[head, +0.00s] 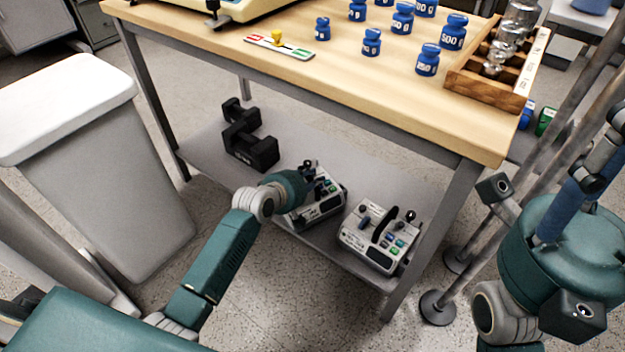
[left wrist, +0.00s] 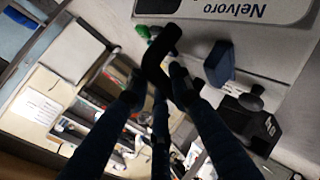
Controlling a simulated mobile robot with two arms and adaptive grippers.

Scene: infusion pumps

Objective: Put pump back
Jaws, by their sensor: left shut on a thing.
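Two light grey pumps with black handles and coloured buttons are at the lower shelf (head: 215,165) of the table. My left gripper (head: 309,168) is at the left pump (head: 318,206), and my wrist hides part of it. In the left wrist view, my left gripper (left wrist: 158,86) is shut on the black handle (left wrist: 163,48) of this pump, whose panel (left wrist: 210,22) reads "Nelvoro". Whether its base touches the shelf is hard to tell. The right pump (head: 378,237) stands apart from it on the shelf.
A black object (head: 250,138) lies on the shelf left of the pumps. A grey bin (head: 105,170) stands left; metal poles (head: 500,235) stand right.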

